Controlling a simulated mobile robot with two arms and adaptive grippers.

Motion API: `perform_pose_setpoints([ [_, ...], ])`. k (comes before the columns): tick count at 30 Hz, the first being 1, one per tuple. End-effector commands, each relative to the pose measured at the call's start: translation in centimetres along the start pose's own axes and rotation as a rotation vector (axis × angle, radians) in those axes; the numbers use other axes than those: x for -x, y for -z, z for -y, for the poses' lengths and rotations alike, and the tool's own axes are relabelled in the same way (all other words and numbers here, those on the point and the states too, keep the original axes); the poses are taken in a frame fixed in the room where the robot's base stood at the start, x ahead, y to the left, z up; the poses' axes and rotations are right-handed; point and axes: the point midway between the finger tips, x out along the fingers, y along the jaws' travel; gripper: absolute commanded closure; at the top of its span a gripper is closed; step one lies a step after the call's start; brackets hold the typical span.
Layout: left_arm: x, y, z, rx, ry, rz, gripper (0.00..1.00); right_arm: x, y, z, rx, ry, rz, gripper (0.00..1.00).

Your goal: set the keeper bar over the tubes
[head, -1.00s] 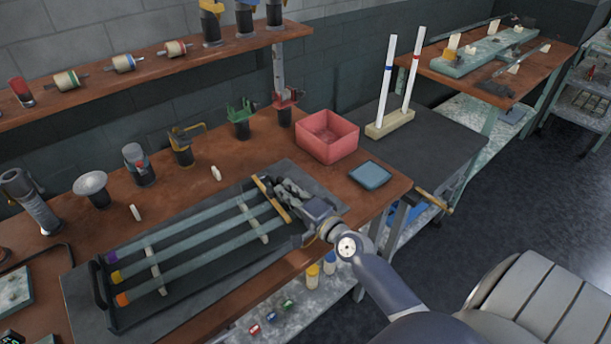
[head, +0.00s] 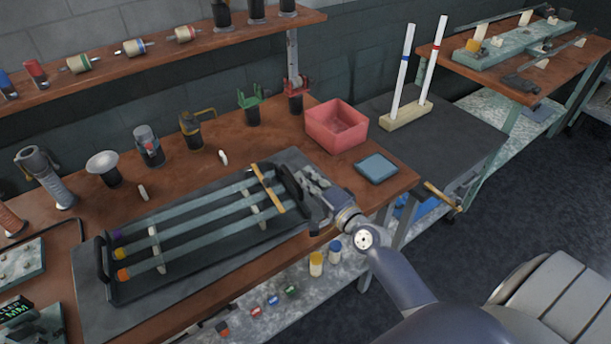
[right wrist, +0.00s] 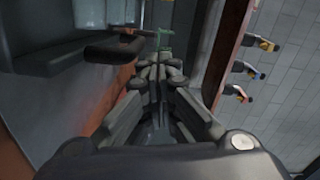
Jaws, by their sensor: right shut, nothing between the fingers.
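Three pale glass tubes (head: 190,227) with purple, yellow and orange left ends lie side by side in a dark tray (head: 112,291) on the bench. The tan wooden keeper bar (head: 267,188) lies across the tubes near their right ends, beside the tray's right black handle (head: 289,184). My right gripper (head: 309,183) is just right of that handle, shut and empty, apart from the bar. In the right wrist view its closed fingers (right wrist: 160,72) show, with a black handle (right wrist: 110,50) to their left. My left gripper is not in view.
Two pale strips (head: 156,250) cross under the tubes. A red bin (head: 337,130) and a blue pad (head: 377,168) stand right of the tray. Tools line the bench's back. A tan block (head: 407,117) holds two white rods.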

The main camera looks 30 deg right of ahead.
Motion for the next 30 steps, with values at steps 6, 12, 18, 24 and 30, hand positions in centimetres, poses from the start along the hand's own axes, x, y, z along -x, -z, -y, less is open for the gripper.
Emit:
perform_pose_setpoints([
  [6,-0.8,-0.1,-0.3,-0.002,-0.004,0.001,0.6,3.4,-0.2,-0.2,-0.001,0.0,0.001,1.0],
  [12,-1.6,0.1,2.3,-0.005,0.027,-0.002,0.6,6.6,-0.1,-0.2,0.001,0.0,0.001,1.0],
  [18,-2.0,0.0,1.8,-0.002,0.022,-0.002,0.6,8.2,-0.1,0.0,-0.001,0.002,-0.001,1.0],
  [24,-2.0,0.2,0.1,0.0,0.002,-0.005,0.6,8.5,0.0,0.1,-0.001,0.002,-0.001,1.0],
  [30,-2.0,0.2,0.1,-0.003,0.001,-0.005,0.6,8.5,0.0,0.1,-0.001,0.002,-0.001,1.0],
])
